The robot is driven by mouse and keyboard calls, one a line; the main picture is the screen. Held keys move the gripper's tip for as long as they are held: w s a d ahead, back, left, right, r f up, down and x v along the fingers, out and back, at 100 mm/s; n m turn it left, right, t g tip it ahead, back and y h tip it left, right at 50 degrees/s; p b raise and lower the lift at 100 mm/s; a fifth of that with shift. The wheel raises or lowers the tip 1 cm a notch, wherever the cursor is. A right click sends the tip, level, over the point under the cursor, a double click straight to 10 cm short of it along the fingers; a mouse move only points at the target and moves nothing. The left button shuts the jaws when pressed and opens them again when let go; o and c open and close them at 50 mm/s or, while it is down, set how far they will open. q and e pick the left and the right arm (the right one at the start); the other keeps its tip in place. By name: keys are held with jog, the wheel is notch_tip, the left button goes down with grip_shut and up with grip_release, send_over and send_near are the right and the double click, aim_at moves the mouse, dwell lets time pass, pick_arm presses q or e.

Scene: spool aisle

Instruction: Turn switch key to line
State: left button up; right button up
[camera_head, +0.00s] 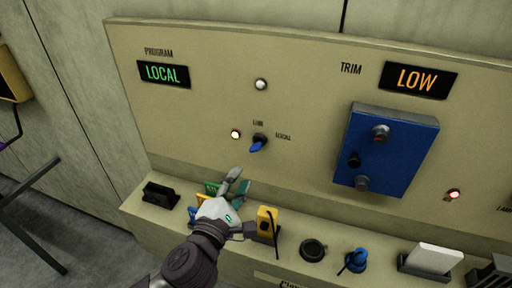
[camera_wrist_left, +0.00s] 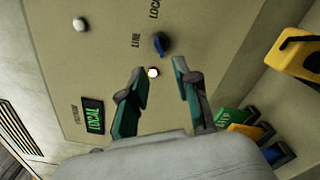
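The switch key (camera_head: 258,143) is a small blue key in a dark round lock on the beige panel, with LINE printed above it and LOCAL to its right. It also shows in the left wrist view (camera_wrist_left: 159,43), beyond the fingertips. The green PROGRAM display (camera_head: 163,74) reads LOCAL. My left gripper (camera_head: 239,182) is in front of the panel, below and left of the key, apart from it. In the left wrist view its two fingers (camera_wrist_left: 159,70) are spread with nothing between them. My right gripper is not in view.
A lit white lamp (camera_head: 236,134) sits left of the key. A blue box with knobs (camera_head: 385,148) juts out at right, under an orange LOW display (camera_head: 417,79). The ledge below holds a yellow tag (camera_head: 267,222), a blue item (camera_head: 356,260) and a white card (camera_head: 433,257).

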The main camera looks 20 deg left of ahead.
aim_at(256, 148)
pick_arm(q)
jog(key=w+p, duration=0.1)
jog(key=w, duration=0.4)
jog(key=w+p, duration=0.1)
jog(key=w, duration=0.4)
jog(key=shift+w+d+r, duration=0.1)
jog(key=shift+w+d, duration=0.05)
jog(key=shift+d, duration=0.05)
jog(key=shift+w+p, duration=0.3)
jog(key=shift+w, duration=0.55)
jog(key=c, duration=0.5)
grip_shut()
